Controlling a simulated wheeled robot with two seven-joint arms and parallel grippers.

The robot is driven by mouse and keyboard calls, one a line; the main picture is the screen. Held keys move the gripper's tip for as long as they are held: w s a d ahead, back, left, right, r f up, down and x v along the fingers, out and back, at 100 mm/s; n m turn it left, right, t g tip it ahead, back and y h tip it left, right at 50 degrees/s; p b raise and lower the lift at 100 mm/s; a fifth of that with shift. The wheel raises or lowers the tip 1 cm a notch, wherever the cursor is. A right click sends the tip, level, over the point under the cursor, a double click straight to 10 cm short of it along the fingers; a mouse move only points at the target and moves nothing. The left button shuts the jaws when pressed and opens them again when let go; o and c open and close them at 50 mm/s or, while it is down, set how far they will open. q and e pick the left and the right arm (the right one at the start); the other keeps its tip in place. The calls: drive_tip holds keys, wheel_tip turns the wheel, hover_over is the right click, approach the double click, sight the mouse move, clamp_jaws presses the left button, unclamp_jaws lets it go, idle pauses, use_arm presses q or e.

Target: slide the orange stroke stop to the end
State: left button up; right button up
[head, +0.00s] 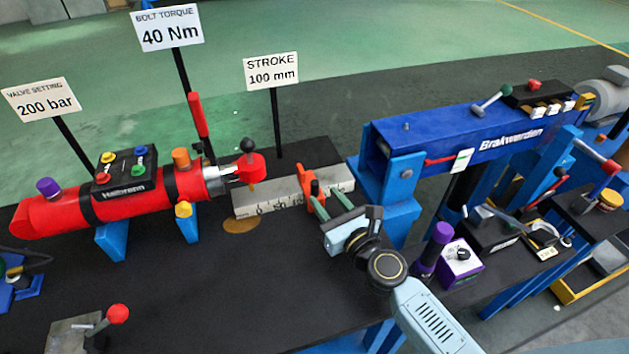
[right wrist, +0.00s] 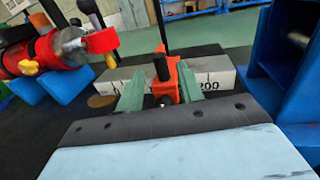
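The orange stroke stop (head: 312,189) sits on a grey scale rail (head: 272,202) marked 0, 50 and up. It has a black knob on top and hides part of the marks near 100. My right gripper (head: 323,203) is at the stop, coming from the front right. In the right wrist view, its two green fingers (right wrist: 160,88) are apart, with the orange stop (right wrist: 184,82) between their tips. A gap shows on the left finger's side; contact on the right side cannot be told. The mark 200 (right wrist: 207,85) shows right of the stop. My left gripper is not in view.
A sign (head: 271,71) reads STROKE 100 mm. A red cylinder (head: 125,197) with a red rod end lies left of the rail. A blue Brakwerden beam (head: 470,135) on posts stands close right.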

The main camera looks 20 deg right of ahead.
sight(317, 188)
drive_tip(key=x, duration=0.4)
drive_tip(key=shift+w, duration=0.2)
drive_tip(key=shift+w+a, duration=0.15)
drive_tip(key=shift+w, duration=0.55)
drive_tip(key=c, duration=0.5)
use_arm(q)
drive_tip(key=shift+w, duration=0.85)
use_arm(e)
clamp_jaws()
